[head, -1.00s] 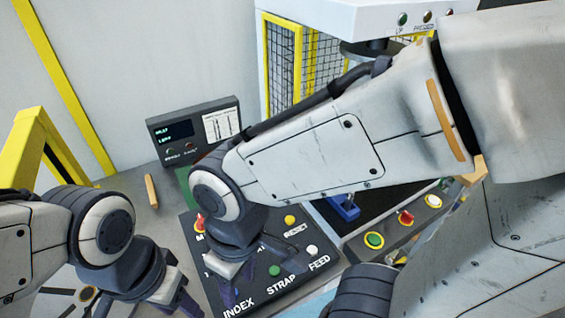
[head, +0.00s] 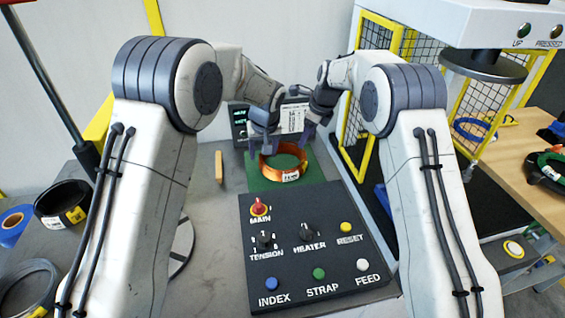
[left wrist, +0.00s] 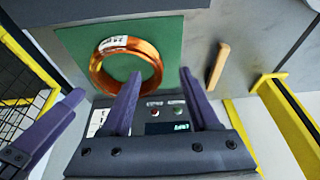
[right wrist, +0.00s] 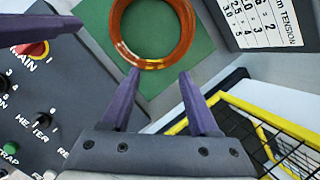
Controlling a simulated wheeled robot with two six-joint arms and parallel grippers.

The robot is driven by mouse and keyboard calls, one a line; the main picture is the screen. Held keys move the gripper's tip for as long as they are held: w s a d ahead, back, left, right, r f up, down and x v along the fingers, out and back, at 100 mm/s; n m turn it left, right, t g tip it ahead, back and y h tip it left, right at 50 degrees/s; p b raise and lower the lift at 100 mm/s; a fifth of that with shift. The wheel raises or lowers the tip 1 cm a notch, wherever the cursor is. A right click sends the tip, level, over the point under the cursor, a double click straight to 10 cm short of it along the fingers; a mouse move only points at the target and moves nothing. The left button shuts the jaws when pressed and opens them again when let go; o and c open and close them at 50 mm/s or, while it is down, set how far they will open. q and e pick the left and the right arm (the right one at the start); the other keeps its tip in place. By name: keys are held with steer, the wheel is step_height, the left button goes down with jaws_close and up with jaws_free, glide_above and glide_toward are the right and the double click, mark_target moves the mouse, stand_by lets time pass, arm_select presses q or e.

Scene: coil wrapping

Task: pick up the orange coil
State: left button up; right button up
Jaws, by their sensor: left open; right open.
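The orange coil (head: 266,167) lies flat on a green mat (head: 318,172), with a white label on its side. It shows whole in the left wrist view (left wrist: 97,76), and its near rim shows in the right wrist view (right wrist: 150,62). My left gripper (head: 263,150) is open above the coil's left part. My right gripper (head: 306,132) is open by the coil's far right side. In both wrist views the fingers are apart with nothing between them. One finger of the other gripper shows at the left edge of each wrist view.
A control panel (head: 335,270) with knobs and buttons stands in front of the mat. A display box (head: 240,125) stands behind it. A wooden stick (head: 219,167) lies left. A yellow-framed mesh guard (head: 352,120) is close on the right. Other coils (head: 62,204) lie far left.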

arm_select(q)
steer(key=n, duration=0.1)
glide_toward(263, 163)
steer(key=shift+s+t, duration=0.3)
arm_select(e)
steer(key=w+f+m, duration=0.1)
steer(key=w+d+m, duration=0.1)
steer(key=w+m, duration=0.1)
steer(key=w+f+m, duration=0.1)
steer(key=m, duration=0.1)
steer(key=shift+w+d+f+t, duration=0.25)
steer(key=shift+w+f+t, duration=0.05)
steer(key=shift+w, duration=0.05)
steer(key=shift+f, duration=0.1)
arm_select(q)
steer(key=x, duration=1)
steer(key=shift+a+f, duration=0.1)
arm_select(e)
steer(key=x, duration=1)
steer(key=shift+a+f, duration=0.15)
steer(key=shift+a, duration=0.05)
arm_select(q)
jaws_close()
arm_select(e)
jaws_close()
arm_select(q)
steer(key=shift+w, duration=0.1)
arm_select(e)
steer(key=shift+w, duration=0.1)
